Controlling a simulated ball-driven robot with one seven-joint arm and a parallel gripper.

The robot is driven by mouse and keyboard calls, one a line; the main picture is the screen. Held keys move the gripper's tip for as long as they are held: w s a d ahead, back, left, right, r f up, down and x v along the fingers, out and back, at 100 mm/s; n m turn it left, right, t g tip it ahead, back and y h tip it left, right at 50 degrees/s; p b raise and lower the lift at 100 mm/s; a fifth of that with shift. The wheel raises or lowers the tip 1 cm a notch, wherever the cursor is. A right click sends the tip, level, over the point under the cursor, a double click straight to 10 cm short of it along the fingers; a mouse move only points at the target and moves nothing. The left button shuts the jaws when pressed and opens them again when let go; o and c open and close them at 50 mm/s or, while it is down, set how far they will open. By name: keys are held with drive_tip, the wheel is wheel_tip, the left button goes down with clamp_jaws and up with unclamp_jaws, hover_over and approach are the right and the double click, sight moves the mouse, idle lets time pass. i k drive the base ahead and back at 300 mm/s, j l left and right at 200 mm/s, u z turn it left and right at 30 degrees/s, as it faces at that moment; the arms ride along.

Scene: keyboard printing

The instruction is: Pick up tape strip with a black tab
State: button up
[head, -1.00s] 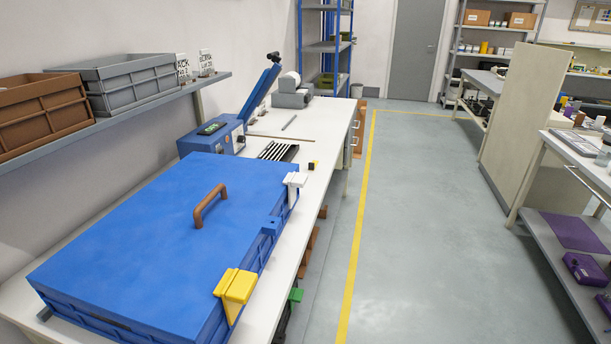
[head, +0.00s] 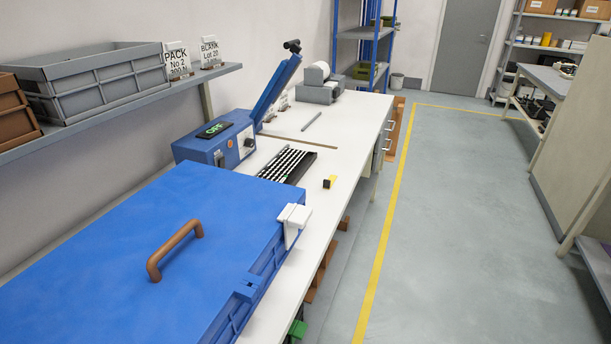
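A small yellow and black piece (head: 330,182) lies on the white bench in the head view, right of the keyboard and near the bench's right edge. It is too small to tell whether it is the tape strip with the black tab. No other tape strip can be made out. My gripper is not in view. A black keyboard with rows of white keys (head: 287,165) lies left of the small piece, apart from it.
A large blue lidded box (head: 130,235) with a brown handle fills the near bench. Behind it stands a blue machine (head: 213,145) with a raised lever and a green display. A grey rod (head: 311,121) lies farther back. The floor aisle on the right (head: 470,220) is clear.

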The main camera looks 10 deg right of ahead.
sight(327, 185)
drive_tip(key=i+l+u, duration=0.1)
drive_tip(key=u, duration=0.3)
drive_tip(key=i+l+u, duration=0.1)
drive_tip(key=u, duration=0.3)
drive_tip(key=i+l+u, duration=0.15)
drive_tip(key=l, duration=0.3)
drive_tip(key=i+l+u, duration=0.1)
drive_tip(key=l, duration=0.35)
drive_tip(key=i+l+u, duration=0.15)
drive_tip(key=l, duration=0.35)
drive_tip(key=i+l+u, duration=0.1)
drive_tip(key=l, duration=0.35)
